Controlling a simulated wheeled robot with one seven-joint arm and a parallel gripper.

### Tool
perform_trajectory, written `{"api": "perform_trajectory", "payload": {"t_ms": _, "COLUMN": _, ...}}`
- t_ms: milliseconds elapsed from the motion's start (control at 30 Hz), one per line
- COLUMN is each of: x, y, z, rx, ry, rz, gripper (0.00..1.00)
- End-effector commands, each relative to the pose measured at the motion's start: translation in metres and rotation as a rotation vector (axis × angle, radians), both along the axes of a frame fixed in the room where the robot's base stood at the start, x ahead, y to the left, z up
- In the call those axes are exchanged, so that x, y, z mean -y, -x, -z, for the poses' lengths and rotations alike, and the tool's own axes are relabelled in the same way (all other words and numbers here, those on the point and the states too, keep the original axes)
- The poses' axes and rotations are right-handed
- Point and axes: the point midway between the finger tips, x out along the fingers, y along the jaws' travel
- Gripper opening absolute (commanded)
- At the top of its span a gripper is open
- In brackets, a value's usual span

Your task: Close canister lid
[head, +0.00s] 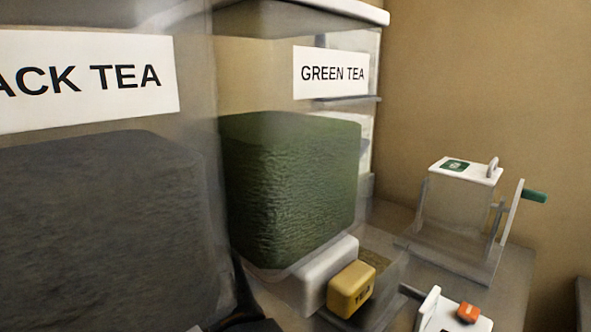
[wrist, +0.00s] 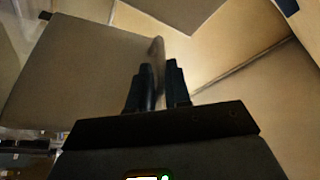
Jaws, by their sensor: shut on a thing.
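In the wrist view, my gripper (wrist: 159,66) has its two dark fingers close together. They are on the edge of a broad, flat grey-tan panel (wrist: 85,75), by a thin raised tab at its edge. The panel looks like a canister lid standing tilted, but which canister it belongs to cannot be told. In the head view, a large clear canister marked GREEN TEA (head: 290,180) holds dark green tea, with a white rim or lid edge (head: 345,10) at its top. A clear canister marked BLACK TEA (head: 100,230) stands left of it. Their full tops are out of frame.
A small crank-handled container (head: 460,205) with a white top and green knob stands at right. A yellow block (head: 351,288) sits in front of the green tea canister, near a white item with an orange block (head: 468,312). A tan wall (head: 480,80) is behind.

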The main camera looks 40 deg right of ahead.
Motion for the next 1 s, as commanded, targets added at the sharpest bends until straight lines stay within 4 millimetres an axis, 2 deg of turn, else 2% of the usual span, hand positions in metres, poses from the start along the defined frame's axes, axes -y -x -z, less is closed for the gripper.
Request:
{"api": "perform_trajectory", "payload": {"t_ms": 500, "x": -0.002, "y": -0.001, "z": -0.005, "rx": 0.009, "ry": 0.006, "rz": -0.004, "gripper": 0.00}}
{"api": "perform_trajectory", "payload": {"t_ms": 767, "x": -0.002, "y": 0.007, "z": -0.013, "rx": 0.129, "ry": 0.002, "rz": -0.003, "gripper": 0.00}}
{"api": "perform_trajectory", "payload": {"t_ms": 1000, "x": -0.001, "y": 0.008, "z": -0.017, "rx": 0.138, "ry": 0.004, "rz": -0.003, "gripper": 0.00}}
